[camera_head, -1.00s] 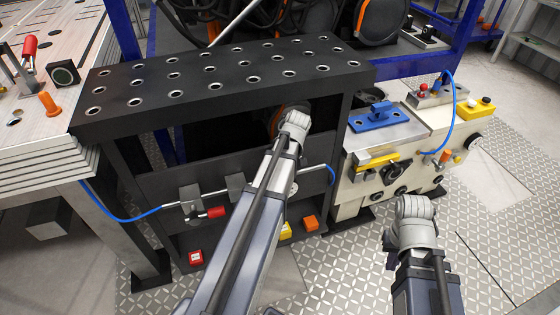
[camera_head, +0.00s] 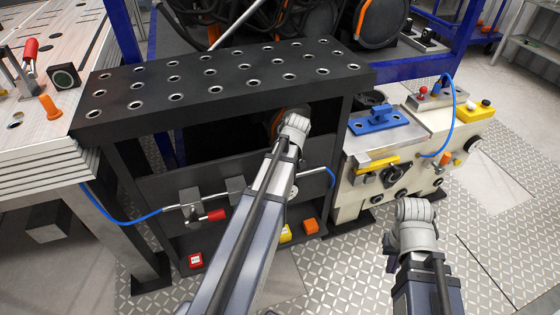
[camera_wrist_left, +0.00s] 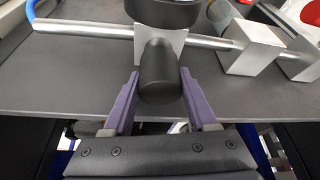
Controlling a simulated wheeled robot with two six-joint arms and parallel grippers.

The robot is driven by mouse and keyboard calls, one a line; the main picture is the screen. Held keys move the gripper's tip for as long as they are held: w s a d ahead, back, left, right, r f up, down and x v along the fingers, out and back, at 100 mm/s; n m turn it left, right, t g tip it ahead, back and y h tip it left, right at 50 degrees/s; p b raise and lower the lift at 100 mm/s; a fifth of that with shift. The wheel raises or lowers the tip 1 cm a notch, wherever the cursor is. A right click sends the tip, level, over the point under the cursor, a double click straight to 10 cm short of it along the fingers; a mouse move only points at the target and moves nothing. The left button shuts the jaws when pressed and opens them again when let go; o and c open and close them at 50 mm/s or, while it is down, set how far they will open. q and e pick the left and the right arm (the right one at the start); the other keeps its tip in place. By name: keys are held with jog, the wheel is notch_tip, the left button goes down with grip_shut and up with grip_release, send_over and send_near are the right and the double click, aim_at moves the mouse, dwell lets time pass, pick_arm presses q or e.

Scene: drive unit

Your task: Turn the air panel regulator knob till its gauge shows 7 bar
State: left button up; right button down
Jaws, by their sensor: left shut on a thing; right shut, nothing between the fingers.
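The air panel regulator shows in the left wrist view as a black cylindrical knob (camera_wrist_left: 158,75) on a silver block in a metal pipe. My left gripper (camera_wrist_left: 160,82) has its two purple fingers on either side of this knob and is shut on it. In the head view my left arm covers the knob and the left fingers. A small round pale gauge (camera_head: 293,192) peeks out beside that arm; its reading is too small to tell. My right gripper (camera_head: 391,262) hangs low at the right, mostly hidden behind its own wrist, shut and apart from everything.
A black perforated bench (camera_head: 215,75) stands over the panel. A red-handled valve (camera_head: 214,215) sits on the pipe at the left. A cream machine (camera_head: 352,190) stands right. Checkered floor is clear in front.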

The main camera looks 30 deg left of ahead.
pick_arm(q)
jog(key=m+t, duration=0.1)
jog(key=m, duration=0.2)
jog(key=shift+m+h, duration=0.3)
jog(key=shift+h, duration=0.1)
jog(key=o, duration=1.4)
jog(key=shift+c, duration=0.2)
jog(key=p+v, duration=0.7)
jog(key=shift+s+r, duration=0.2)
jog(key=shift+r, duration=0.15)
jog(key=shift+d, duration=0.1)
